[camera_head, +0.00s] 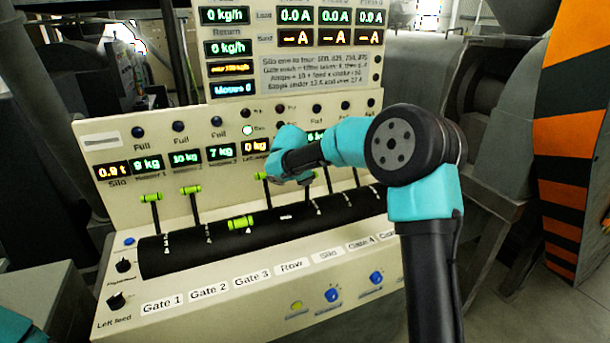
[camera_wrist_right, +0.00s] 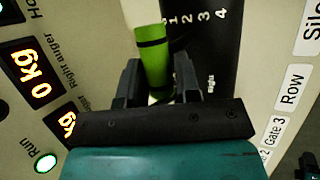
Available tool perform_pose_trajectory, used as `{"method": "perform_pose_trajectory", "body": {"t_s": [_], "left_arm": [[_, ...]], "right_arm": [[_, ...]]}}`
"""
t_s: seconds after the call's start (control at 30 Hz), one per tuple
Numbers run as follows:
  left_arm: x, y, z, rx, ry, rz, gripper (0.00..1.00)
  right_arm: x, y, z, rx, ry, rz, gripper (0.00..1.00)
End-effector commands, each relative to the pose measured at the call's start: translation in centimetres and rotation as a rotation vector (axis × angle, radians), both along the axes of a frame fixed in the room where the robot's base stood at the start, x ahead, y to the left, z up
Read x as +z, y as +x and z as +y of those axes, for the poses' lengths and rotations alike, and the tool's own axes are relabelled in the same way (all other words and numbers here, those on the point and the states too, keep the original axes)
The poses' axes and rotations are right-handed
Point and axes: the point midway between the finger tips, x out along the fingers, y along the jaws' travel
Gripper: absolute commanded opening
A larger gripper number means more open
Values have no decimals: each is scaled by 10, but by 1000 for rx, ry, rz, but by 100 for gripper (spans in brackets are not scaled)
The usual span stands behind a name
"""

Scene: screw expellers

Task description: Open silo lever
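The grey control panel carries a black drum (camera_head: 180,250) with a row of levers. The label Silo (camera_head: 328,255) is on its front strip. A lever rod (camera_head: 307,198) rises from the drum behind that label; its handle is hidden by my right gripper (camera_head: 290,168). In the right wrist view, a green lever handle (camera_wrist_right: 153,55) lies between the two fingers of my right gripper (camera_wrist_right: 160,85), which stand apart around it. I cannot tell whether they press on it, nor for certain which lever it is. My left gripper is out of view.
Green-handled levers for Gate 1 (camera_head: 151,197) and Gate 2 (camera_head: 191,190) stand upright at left. The Gate 3 handle (camera_head: 241,222) is tilted down to the drum. Another green handle (camera_head: 262,176) is just left of my right gripper. Displays and lamps fill the board behind.

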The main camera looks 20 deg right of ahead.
Motion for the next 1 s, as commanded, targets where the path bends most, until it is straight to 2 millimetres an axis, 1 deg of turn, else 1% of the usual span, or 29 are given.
{"method": "perform_pose_trajectory", "body": {"t_s": [0.03, 0.2, 0.23, 0.57, 0.67, 0.77, 1.0], "left_arm": [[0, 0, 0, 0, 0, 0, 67], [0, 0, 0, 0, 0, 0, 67], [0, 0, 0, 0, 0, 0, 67], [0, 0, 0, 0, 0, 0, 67], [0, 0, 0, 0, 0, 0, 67], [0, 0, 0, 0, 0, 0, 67], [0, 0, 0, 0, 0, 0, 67]], "right_arm": [[-3, 0, 0, 0, 0, 5, 34], [0, 0, 0, 1, -1, -1, 50], [0, 1, 0, 1, 0, -2, 52], [6, 0, 2, 2, -1, -7, 52], [13, -3, 4, 2, 0, -8, 52], [24, -7, 10, 3, -2, -10, 52], [60, -24, 28, 3, -1, -10, 52]]}}
